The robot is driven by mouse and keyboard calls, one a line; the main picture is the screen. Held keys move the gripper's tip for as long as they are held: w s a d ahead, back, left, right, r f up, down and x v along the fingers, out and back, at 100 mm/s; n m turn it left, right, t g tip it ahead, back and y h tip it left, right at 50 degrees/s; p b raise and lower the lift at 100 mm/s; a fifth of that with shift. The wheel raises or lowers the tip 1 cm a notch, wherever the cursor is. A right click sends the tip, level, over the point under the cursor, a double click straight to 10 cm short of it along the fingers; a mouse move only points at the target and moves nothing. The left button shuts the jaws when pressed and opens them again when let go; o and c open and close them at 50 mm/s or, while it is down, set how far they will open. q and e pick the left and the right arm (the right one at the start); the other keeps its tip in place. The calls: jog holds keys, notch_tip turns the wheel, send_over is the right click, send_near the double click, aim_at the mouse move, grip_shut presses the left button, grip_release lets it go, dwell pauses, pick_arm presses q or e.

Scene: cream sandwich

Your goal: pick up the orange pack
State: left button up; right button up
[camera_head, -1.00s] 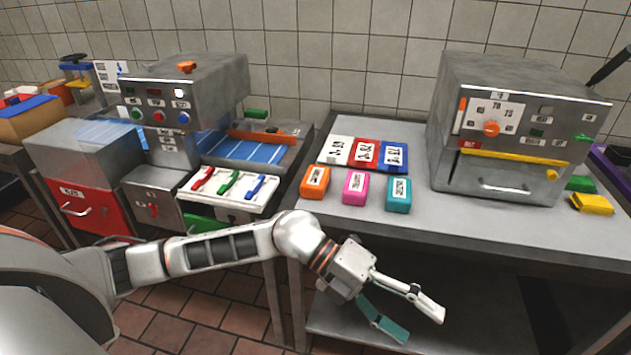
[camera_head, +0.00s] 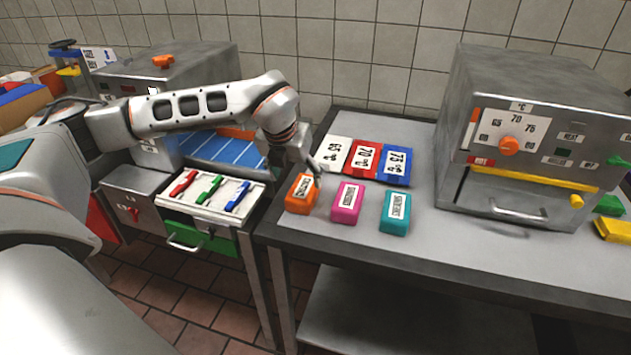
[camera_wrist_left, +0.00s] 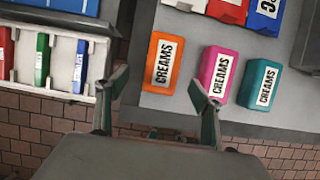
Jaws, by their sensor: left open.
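The orange pack (camera_head: 302,192) lies on the grey table at its left front corner, with a white label. In the left wrist view the orange pack (camera_wrist_left: 161,66) shows the word CREAMS and lies ahead of the fingertips, between their lines. My left gripper (camera_head: 308,170) is above and just behind the orange pack in the head view, partly hidden by its own wrist. In the left wrist view my left gripper (camera_wrist_left: 160,90) has its two fingers spread apart with nothing between them. My right gripper is not in view.
A pink pack (camera_head: 346,202) and a teal pack (camera_head: 395,212) lie to the right in a row. White, red and blue cards (camera_head: 364,158) lie behind. A steel oven (camera_head: 540,130) stands at the right. A white tray (camera_head: 208,212) with coloured handles is left, across a gap.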

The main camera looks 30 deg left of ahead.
aim_at(303, 187)
pick_arm(q)
jog(key=shift+w+f, duration=0.15)
jog(key=shift+w, duration=0.3)
jog(key=shift+w+a+f, duration=0.1)
jog(key=shift+w+f, duration=0.1)
jog(key=shift+f, duration=0.8)
jog(key=shift+w+f, duration=0.2)
jog(key=shift+f, duration=0.15)
jog(key=x, duration=0.3)
jog(key=shift+w+f, duration=0.2)
jog(key=shift+w, duration=0.05)
jog(key=shift+w+f, duration=0.2)
jog(key=shift+f, duration=0.2)
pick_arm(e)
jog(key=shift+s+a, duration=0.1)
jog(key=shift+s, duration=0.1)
pick_arm(q)
jog(key=c, duration=1.2)
